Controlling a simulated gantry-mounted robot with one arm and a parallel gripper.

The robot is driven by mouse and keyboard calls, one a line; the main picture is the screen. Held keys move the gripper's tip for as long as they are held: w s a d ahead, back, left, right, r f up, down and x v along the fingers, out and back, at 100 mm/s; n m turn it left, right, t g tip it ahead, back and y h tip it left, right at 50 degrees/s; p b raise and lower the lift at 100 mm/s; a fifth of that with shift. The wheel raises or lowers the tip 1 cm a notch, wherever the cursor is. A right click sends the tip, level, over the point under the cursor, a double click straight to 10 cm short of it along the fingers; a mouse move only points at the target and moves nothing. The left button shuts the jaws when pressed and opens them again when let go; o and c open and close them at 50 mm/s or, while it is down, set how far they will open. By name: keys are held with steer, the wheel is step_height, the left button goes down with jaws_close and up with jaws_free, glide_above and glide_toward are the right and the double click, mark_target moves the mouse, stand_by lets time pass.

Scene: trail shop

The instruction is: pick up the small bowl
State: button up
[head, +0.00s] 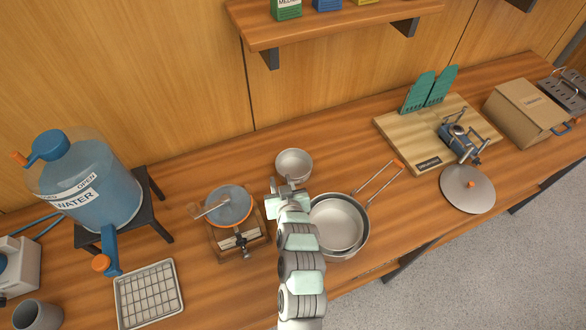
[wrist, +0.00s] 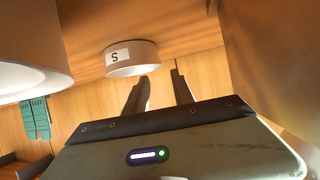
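The small bowl (head: 294,163) is pale grey and sits upright on the wooden counter, behind the pan set in the head view. In the wrist view, which looks upside down, the small bowl (wrist: 134,58) has a white label with an "S". My gripper (head: 287,184) is at the bowl's near side in the head view and hides part of its near rim. In the wrist view my gripper (wrist: 161,78) has its two dark fingers apart, with nothing between them. The bowl lies beyond the fingertips, offset to the left. I cannot tell whether they touch.
A pan with a bowl nested in it (head: 337,224) stands close on the right. A stove with a pot (head: 229,207) stands close on the left. A water jug (head: 88,190) is farther left, a cutting board (head: 400,133) farther right. A shelf (head: 330,22) hangs above.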

mark_target(294, 167)
steer(key=shift+p+x, duration=0.3)
steer(key=shift+x, duration=3.95)
steer(key=shift+c, duration=0.5)
jaws_close()
